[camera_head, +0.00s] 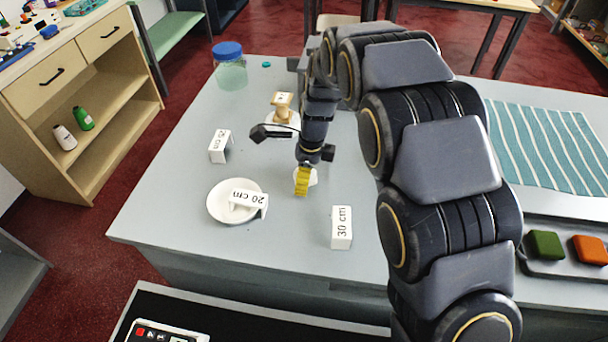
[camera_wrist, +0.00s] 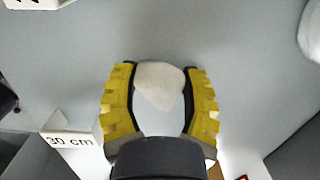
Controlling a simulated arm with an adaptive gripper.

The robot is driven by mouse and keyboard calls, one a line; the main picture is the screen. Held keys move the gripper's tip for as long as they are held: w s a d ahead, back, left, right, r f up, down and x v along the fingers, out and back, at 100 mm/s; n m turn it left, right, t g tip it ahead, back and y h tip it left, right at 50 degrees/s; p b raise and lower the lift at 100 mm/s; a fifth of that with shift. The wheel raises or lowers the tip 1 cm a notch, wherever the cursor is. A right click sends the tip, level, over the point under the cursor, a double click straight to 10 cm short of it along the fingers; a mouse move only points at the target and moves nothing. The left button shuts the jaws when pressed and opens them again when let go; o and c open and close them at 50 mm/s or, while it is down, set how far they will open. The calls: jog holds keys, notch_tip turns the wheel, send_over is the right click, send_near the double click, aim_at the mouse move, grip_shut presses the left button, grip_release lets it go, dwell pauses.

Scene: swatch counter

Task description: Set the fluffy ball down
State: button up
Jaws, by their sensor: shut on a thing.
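The fluffy ball (camera_wrist: 159,86) is white and rounded, held between the yellow ribbed fingers of my gripper (camera_wrist: 160,95) in the wrist view. My gripper is shut on it. In the head view my gripper (camera_head: 304,180) points down over the grey counter, and a bit of the white ball (camera_head: 314,178) shows beside the yellow finger. The rest of it is hidden there by the finger. I cannot tell whether the ball touches the counter.
A white dish (camera_head: 215,208) with a "20 cm" block (camera_head: 247,199) lies left of my gripper. A "30 cm" block (camera_head: 342,228) stands front right, another block (camera_head: 220,147) back left. A wooden piece (camera_head: 283,103) and a blue-lidded jar (camera_head: 230,72) stand behind.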

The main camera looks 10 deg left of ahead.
aim_at(312, 171)
jog(key=o, duration=0.8)
jog(key=shift+f, duration=0.1)
jog(key=r, duration=0.3)
jog(key=d+r, duration=0.1)
jog(key=r, duration=0.7)
jog(key=shift+d+r, duration=0.15)
jog(key=shift+r, duration=0.1)
jog(key=shift+d+r, duration=0.1)
jog(key=shift+r, duration=0.3)
